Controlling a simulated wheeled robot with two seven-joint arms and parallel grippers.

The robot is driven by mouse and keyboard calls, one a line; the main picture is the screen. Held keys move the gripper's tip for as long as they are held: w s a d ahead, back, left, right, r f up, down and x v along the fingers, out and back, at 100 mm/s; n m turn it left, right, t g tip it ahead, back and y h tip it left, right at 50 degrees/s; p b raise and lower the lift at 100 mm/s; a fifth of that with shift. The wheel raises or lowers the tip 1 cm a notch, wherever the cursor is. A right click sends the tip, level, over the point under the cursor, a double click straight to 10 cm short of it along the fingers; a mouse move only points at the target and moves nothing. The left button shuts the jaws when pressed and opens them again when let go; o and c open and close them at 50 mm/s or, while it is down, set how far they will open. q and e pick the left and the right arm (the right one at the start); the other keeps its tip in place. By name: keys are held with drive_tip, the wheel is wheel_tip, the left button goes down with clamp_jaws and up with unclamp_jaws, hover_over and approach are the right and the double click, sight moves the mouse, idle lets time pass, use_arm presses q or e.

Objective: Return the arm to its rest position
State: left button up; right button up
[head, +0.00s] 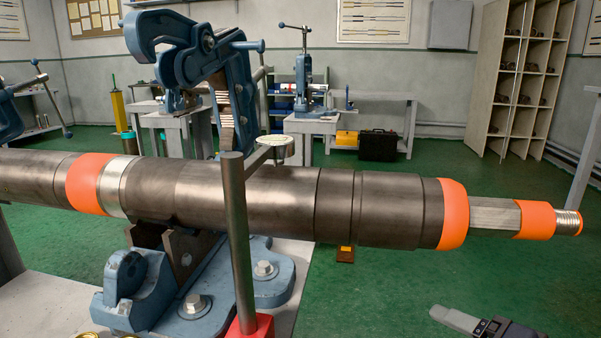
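A long dark steel pipe (265,203) with orange bands runs across the head view and lies in the lower part of a blue pipe vise (268,287) on a bench. The vise's blue upper frame (190,55) stands swung up behind the pipe, with its hook tilted to the left. My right gripper (452,320) shows only partly at the bottom right edge, below and apart from the pipe's right end. One pale finger and a dark body show; the rest is cut off, so its opening is unclear. My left gripper is not in view.
A grey upright post (238,240) on a red base (250,328) stands in front of the pipe. The pipe's thinner threaded end (566,222) sticks out right over green floor. Another blue vise (305,90), a black case (378,145) and shelves (520,75) stand far back.

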drive_tip(key=s+a+f+n+g+p, duration=0.1)
drive_tip(key=s+a+f+n+g, duration=0.2)
drive_tip(key=f, duration=0.4)
drive_tip(key=s+a+f+n+g, duration=0.1)
drive_tip(key=s+f+n+g, duration=0.35)
drive_tip(key=f, duration=0.25)
wheel_tip(320, 180, up, 38)
drive_tip(key=h+p, duration=0.1)
drive_tip(key=p, duration=3.6)
drive_tip(key=shift+s+p, duration=0.25)
drive_tip(key=shift+p, duration=0.15)
drive_tip(key=shift+d+m+t, duration=0.1)
drive_tip(key=shift+m+t, duration=0.15)
